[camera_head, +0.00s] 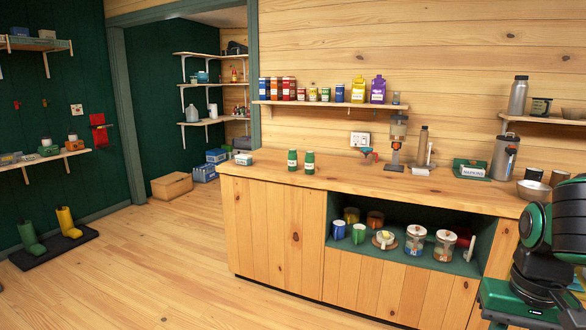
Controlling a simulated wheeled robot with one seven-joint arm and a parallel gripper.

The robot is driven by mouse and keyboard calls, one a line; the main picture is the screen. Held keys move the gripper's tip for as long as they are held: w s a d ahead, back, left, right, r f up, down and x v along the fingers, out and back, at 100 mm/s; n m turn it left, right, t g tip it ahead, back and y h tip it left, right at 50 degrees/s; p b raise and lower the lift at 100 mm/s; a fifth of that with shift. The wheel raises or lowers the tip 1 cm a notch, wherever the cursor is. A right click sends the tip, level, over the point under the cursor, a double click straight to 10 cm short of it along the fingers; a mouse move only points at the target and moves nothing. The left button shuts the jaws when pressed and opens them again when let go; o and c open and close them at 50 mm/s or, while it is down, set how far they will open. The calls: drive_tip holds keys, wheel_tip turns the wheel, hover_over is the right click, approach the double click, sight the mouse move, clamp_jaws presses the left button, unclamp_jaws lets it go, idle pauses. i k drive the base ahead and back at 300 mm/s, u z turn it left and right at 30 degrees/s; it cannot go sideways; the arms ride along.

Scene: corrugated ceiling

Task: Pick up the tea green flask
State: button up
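Two small green cylinders with pale labels stand upright side by side on the wooden counter, left of its middle. They are the left green flask (292,161) and the right green flask (309,162). A narrow gap separates them, and their labels are too small to read. I cannot tell which of them is the tea one. My arm, green and black, shows at the lower right edge, far to the right of both flasks. My gripper's fingers do not show, and nothing touches the flasks.
A small white-and-green box (243,159) stands left of the flasks. A coffee grinder (397,143), a brown-grey bottle (422,147) and a napkin box (470,169) stand farther right. A shelf (325,104) of tins hangs above. The floor (165,265) before the counter is clear.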

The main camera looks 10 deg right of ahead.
sight(292, 154)
drive_tip(key=u, duration=0.4)
drive_tip(key=i, duration=0.8)
drive_tip(key=u, duration=0.35)
drive_tip(key=i, duration=1.35)
drive_tip(key=z, duration=0.7)
drive_tip(key=i, duration=0.75)
